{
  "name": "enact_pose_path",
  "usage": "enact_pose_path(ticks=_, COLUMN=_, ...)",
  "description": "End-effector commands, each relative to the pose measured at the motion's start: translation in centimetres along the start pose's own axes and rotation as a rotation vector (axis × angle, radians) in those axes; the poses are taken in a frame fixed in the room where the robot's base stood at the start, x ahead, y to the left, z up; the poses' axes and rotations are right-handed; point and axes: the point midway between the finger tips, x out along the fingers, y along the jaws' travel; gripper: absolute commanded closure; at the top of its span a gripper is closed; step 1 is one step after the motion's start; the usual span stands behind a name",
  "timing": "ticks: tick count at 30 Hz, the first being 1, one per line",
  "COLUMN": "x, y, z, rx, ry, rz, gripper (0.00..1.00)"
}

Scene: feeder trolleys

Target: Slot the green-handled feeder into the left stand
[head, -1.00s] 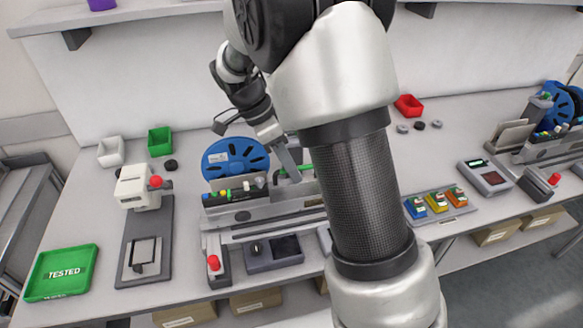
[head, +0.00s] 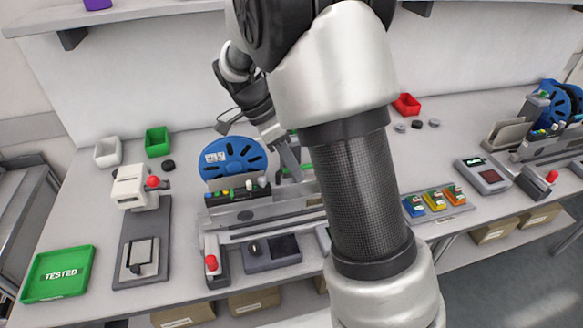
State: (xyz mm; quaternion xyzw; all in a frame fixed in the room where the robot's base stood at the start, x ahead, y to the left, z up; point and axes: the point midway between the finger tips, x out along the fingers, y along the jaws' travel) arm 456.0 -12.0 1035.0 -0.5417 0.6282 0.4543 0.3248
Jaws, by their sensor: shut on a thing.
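My gripper (head: 291,158) is shut on the green handle (head: 306,167). Only bits of green show beside the fingers, as my arm covers the rest. The feeder carries a blue reel (head: 232,146) at its left end and a row of coloured parts (head: 238,190) below the reel. The feeder is low at the left stand (head: 262,228), a grey rail with a red knob at its front left. I cannot tell if the feeder is fully seated in the stand. The stand's right end is hidden behind my arm.
A white press with a red knob (head: 130,190) and a green TESTED tray (head: 58,273) stand left. Green (head: 158,141) and white (head: 108,152) bins are behind. Small coloured parts (head: 434,202) and another stand with a blue reel (head: 560,105) are right.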

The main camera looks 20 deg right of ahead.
Motion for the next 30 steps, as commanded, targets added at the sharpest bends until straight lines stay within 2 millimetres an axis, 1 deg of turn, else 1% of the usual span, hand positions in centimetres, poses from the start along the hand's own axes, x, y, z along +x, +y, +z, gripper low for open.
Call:
enact_pose_path(ticks=23, x=0.5, y=0.0, z=-1.6, rx=0.001, ry=0.001, rz=-0.002, gripper=1.0)
enact_pose_path(ticks=29, x=0.5, y=0.0, z=-1.6, rx=0.0, ry=0.001, rz=-0.002, gripper=1.0)
enact_pose_path(ticks=30, x=0.5, y=0.0, z=-1.6, rx=0.0, ry=0.001, rz=-0.002, gripper=0.89)
